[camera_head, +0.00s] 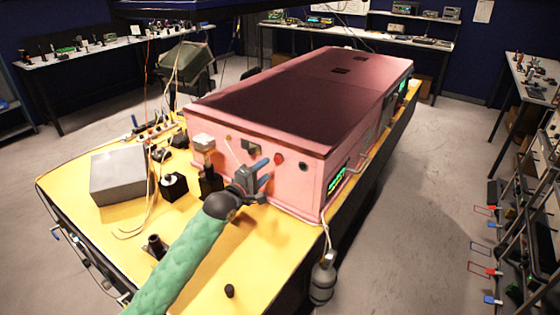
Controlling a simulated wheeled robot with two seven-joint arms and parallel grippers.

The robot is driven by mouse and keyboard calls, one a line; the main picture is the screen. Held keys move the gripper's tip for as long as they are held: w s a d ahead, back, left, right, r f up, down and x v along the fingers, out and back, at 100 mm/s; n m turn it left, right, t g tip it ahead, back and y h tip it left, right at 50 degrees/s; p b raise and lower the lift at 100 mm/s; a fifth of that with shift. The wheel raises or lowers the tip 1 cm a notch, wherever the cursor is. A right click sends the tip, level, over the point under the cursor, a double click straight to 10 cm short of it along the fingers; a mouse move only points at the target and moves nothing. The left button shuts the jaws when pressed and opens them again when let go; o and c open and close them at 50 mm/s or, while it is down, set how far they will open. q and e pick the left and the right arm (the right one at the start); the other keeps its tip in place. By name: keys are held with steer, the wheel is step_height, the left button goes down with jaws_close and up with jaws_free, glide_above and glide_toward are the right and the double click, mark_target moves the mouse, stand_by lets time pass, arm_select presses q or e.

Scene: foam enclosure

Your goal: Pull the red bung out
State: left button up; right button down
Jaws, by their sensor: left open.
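The pink foam enclosure (310,180) stands on a yellow bench. The red bung (278,159) is a small round spot in the enclosure's front wall, near its right end. My left gripper (265,174), on a green-sleeved arm, is in front of that wall with its blue-tipped fingers open. The fingers are just left of and below the bung, and no gap or contact with the wall can be made out. Nothing shows between the fingers. My right gripper is not in view.
A dark round port (303,166) is right of the bung. A grey metal box (119,176), black mounts (174,186) and cables crowd the left of the bench top (255,270). A dark cylinder (323,280) hangs at the bench's right edge. A small black knob (229,291) stands at the front.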

mark_target(276, 160)
arm_select(q)
steer(key=x, duration=0.3)
steer(key=shift+w, duration=0.1)
steer(key=shift+x, duration=1.2)
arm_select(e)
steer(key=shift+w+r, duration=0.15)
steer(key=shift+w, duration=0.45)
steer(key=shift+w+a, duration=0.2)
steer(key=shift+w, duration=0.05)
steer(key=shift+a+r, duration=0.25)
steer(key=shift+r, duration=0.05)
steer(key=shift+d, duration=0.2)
